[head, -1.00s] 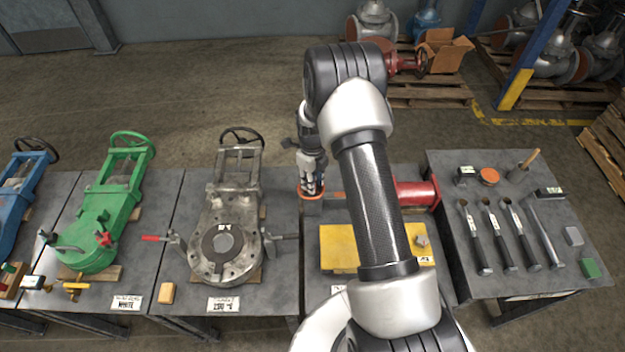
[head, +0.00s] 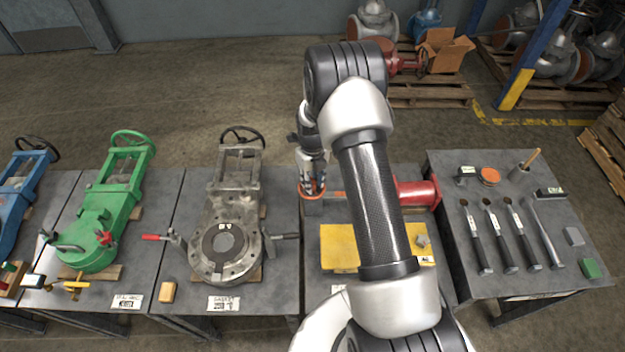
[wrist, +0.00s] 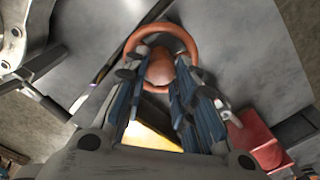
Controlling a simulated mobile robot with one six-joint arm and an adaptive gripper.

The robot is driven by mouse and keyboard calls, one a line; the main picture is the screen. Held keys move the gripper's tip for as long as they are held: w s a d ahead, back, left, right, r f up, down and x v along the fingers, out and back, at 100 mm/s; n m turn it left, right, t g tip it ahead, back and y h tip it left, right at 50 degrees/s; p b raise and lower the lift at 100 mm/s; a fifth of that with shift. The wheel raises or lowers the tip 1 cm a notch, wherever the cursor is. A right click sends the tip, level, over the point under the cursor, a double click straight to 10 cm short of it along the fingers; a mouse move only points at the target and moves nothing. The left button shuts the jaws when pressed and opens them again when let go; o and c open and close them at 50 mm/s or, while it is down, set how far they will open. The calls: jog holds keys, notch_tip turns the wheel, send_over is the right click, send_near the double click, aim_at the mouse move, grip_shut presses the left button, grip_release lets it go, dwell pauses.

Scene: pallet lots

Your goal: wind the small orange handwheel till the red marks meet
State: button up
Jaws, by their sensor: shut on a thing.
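The small orange handwheel (head: 302,195) sits near the back left of the middle bench, partly covered by my gripper. In the wrist view its round orange rim (wrist: 190,43) and reddish-brown hub (wrist: 160,68) show between the finger tips. My gripper (head: 312,186) points down over the wheel; in the wrist view my gripper (wrist: 161,66) has its two fingers inside the rim, one on each side of the hub, shut on the wheel's middle. The red marks cannot be made out in either view.
A red flanged part (head: 412,192) lies right of the wheel, and a yellow block (head: 338,248) in front. A grey valve (head: 222,200) stands on the left bench. Tools lie on the right bench (head: 455,290). My arm hides part of the middle bench.

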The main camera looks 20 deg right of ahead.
jog(key=o, duration=1.1)
jog(key=shift+c, duration=0.2)
jog(key=shift+r, duration=0.15)
notch_tip(320, 180, up, 12)
